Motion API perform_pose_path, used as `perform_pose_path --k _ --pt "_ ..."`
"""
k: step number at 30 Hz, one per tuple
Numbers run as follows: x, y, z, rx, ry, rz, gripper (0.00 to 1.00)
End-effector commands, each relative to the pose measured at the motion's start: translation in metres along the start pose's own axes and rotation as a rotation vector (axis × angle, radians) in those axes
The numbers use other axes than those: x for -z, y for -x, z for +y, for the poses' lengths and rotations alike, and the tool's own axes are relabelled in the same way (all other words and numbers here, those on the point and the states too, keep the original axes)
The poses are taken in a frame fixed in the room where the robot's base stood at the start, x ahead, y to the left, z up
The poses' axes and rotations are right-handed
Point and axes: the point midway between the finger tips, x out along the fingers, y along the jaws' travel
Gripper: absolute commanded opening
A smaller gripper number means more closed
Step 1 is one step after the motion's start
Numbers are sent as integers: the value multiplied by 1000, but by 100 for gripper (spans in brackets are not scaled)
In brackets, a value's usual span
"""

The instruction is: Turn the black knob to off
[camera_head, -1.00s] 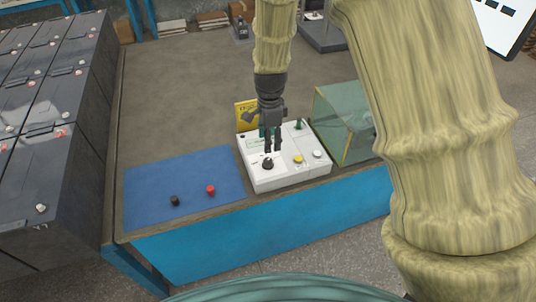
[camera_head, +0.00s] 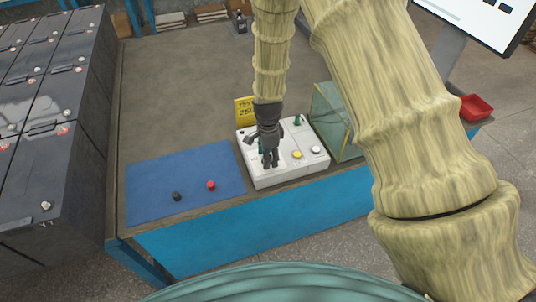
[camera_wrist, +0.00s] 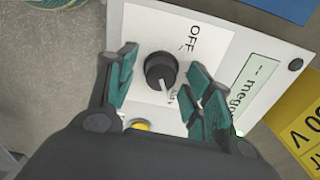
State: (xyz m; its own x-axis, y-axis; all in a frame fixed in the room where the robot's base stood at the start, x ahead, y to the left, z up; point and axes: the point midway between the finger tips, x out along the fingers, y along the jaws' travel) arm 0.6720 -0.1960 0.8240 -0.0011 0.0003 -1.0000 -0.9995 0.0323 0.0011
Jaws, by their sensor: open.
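The black knob (camera_wrist: 160,70) sits on the white face of a meter box (camera_head: 255,180). Its white pointer mark faces the lower part of the wrist view, away from the printed OFF label (camera_wrist: 193,40). My gripper (camera_head: 270,165) is over the box's front left part and hides the knob in the head view. In the wrist view my gripper (camera_wrist: 163,60) is open, its teal-padded fingers on either side of the knob with gaps visible. I cannot tell how far above the panel the fingertips are.
The box also carries a yellow button (camera_head: 296,155), a white button (camera_head: 316,150) and a green part (camera_head: 298,120). A yellow sign (camera_head: 245,110) stands behind it, a clear greenish case (camera_head: 332,118) to its right. A blue mat (camera_head: 180,200) with black and red pieces lies left.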

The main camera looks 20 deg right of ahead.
Motion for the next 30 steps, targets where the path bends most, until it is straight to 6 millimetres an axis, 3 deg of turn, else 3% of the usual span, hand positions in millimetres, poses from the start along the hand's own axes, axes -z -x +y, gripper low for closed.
perform_pose_path --k 11,19,30 --pt "0 -3 0 1 0 0 51" --pt "0 -3 0 1 0 0 6" --pt "0 -3 0 1 50 0 6"
